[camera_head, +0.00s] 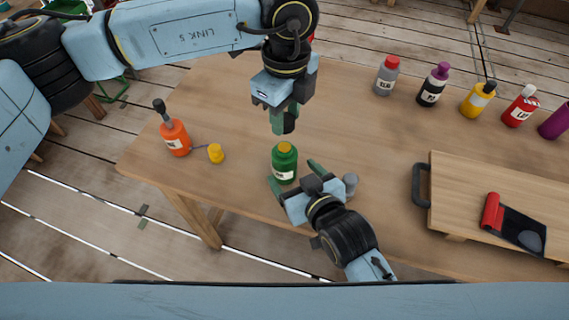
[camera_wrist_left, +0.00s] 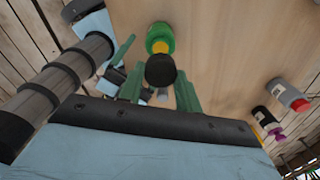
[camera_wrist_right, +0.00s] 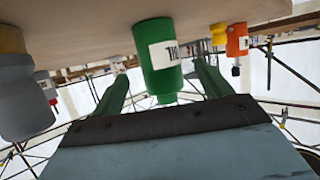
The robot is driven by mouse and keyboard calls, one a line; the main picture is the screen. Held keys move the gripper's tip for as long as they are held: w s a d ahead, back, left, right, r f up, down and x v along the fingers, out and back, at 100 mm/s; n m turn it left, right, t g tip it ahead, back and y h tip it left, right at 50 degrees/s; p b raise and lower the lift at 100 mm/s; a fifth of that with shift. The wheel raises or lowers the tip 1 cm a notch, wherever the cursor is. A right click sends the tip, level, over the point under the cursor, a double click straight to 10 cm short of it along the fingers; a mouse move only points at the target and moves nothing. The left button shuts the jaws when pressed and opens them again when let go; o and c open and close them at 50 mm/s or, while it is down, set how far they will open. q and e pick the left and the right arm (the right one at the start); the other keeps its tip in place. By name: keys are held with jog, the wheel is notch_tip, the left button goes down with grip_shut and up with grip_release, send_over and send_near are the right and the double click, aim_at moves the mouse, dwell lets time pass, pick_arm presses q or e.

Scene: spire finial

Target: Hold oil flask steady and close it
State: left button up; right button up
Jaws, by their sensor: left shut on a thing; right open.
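The green flask (camera_head: 284,168) with a white label and a yellow top stands upright near the table's front edge. It also shows in the left wrist view (camera_wrist_left: 160,42) and right wrist view (camera_wrist_right: 160,65). My left gripper (camera_head: 284,112) is shut on a dark cap (camera_head: 285,124), held above and apart from the flask. The cap shows between the green fingers in the left wrist view (camera_wrist_left: 160,70). My right gripper (camera_head: 296,180) is open, its fingers spread to either side of the flask. In the right wrist view, gaps show between flask and fingers.
An orange bottle (camera_head: 175,138) and a small yellow item (camera_head: 216,153) stand left. A grey object (camera_head: 350,184) is close beside my right gripper. A handled wooden board (camera_head: 460,200) lies right. Several bottles, including a grey one (camera_head: 386,78), line the back. The table's middle is clear.

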jog(key=shift+x, duration=2.8)
jog(key=c, duration=1.5)
pick_arm(q)
send_over(285, 148)
jog(key=shift+f, duration=2.5)
pick_arm(e)
jog(key=shift+o, duration=0.2)
pick_arm(q)
jog(key=shift+f, duration=0.1)
jog(key=shift+f, duration=0.8)
jog(key=shift+f, duration=0.55)
